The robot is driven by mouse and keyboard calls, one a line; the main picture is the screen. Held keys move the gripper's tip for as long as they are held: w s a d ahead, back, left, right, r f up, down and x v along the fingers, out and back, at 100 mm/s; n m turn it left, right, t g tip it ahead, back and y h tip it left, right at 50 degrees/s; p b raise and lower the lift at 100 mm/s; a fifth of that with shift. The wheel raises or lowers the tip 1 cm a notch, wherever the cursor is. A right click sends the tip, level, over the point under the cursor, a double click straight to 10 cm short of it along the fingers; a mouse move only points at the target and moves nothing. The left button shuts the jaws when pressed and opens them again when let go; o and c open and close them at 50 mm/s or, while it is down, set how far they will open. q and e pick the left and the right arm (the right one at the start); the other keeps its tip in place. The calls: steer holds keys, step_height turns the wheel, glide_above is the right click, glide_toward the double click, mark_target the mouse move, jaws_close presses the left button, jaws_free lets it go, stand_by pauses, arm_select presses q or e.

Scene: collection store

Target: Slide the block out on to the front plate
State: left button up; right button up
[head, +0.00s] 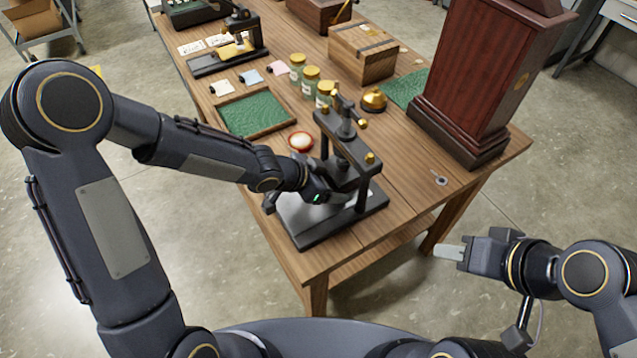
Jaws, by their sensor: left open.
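A black press (345,140) with brass nuts stands at the near end of the wooden table. I cannot make out the block; the gripper and the press frame cover that spot. My right gripper (449,251) hangs off the table's right side, clear of everything. Its fingers overlap in this view.
A red-rimmed dish (300,141), a green-lined tray (256,113), jars (311,80) and a brass bell (373,99) stand behind the press. A tall wooden case (480,80) stands at right. A small metal ring (439,178) lies on bare tabletop.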

arm_select(q)
steer(key=shift+w+d+f, duration=0.1)
steer(key=shift+d+f, duration=0.05)
steer(key=shift+f, duration=0.05)
arm_select(e)
steer(key=shift+f, duration=0.1)
arm_select(q)
steer(key=c, duration=1.1)
steer(key=shift+c, duration=0.2)
